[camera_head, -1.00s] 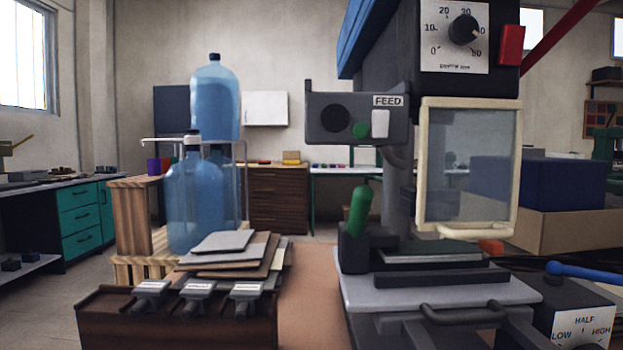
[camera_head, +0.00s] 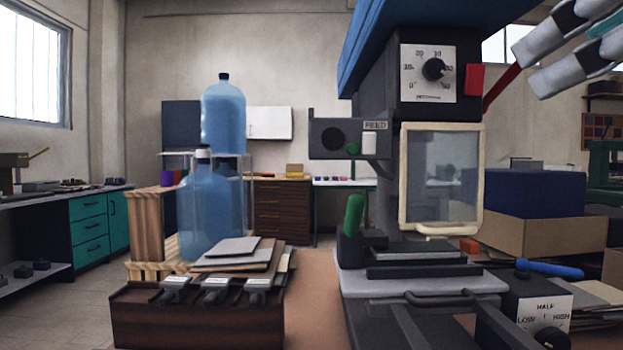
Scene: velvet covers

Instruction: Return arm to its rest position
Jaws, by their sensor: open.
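My gripper (camera_head: 522,70) is in the top right corner of the head view. Its two pale grey fingers point left and slightly down, spread apart with a gap between them. Nothing shows between the fingers. The gripper appears in front of the upper right side of the machine, near its red block (camera_head: 474,79) and red bar. The rest of my arm is cut off by the frame's edge.
A large machine with a dial (camera_head: 434,69), a clear guard (camera_head: 440,180) and a green handle (camera_head: 353,215) fills the centre right. Blue water bottles (camera_head: 223,115) stand left. A dark box with several grey-handled pieces (camera_head: 200,325) is in front. A blue bin (camera_head: 535,192) stands right.

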